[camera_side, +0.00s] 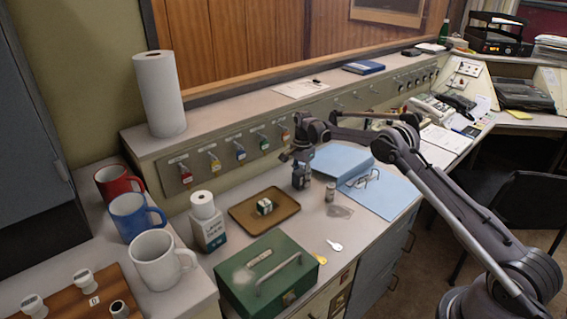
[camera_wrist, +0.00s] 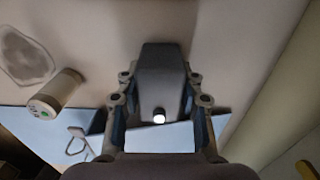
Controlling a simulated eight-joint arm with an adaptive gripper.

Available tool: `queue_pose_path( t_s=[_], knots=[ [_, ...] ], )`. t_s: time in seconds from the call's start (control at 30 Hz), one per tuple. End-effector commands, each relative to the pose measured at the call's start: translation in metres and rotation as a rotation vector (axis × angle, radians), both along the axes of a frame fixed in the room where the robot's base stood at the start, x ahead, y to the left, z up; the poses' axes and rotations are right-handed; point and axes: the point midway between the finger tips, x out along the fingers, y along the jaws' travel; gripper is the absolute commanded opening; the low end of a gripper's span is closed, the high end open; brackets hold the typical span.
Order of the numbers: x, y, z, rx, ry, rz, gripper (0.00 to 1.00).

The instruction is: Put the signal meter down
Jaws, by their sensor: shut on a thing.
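The signal meter (camera_side: 301,177) is a small dark grey block. In the side view it is under my gripper (camera_side: 302,157), low over the counter between the brown tray and the blue folder. I cannot tell whether its bottom touches the counter. In the wrist view the meter (camera_wrist: 162,72) stands out between the two fingers, with a bright white round spot on its near end. My gripper (camera_wrist: 160,100) is shut on it from both sides. The fingers hide part of its sides.
A blue folder (camera_side: 343,161) and glasses (camera_side: 371,177) lie behind right. A brown tray (camera_side: 243,226) with a small block is left.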

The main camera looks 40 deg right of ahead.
Motion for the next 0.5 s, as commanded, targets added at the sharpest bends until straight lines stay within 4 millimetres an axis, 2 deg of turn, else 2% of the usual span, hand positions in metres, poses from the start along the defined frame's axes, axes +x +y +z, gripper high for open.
queue_pose_path(
  t_s=[0.1,0.13,0.2,0.5],
  knots=[
    [0.0000,0.0000,-0.0029,0.000,0.000,0.000,0.00],
    [0.0000,0.0000,-0.0027,0.000,0.000,0.000,0.46],
    [0.0000,0.0000,-0.0026,0.000,0.000,0.000,0.60],
    [0.0000,0.0000,-0.0017,0.000,0.000,0.000,0.60]
  ],
)
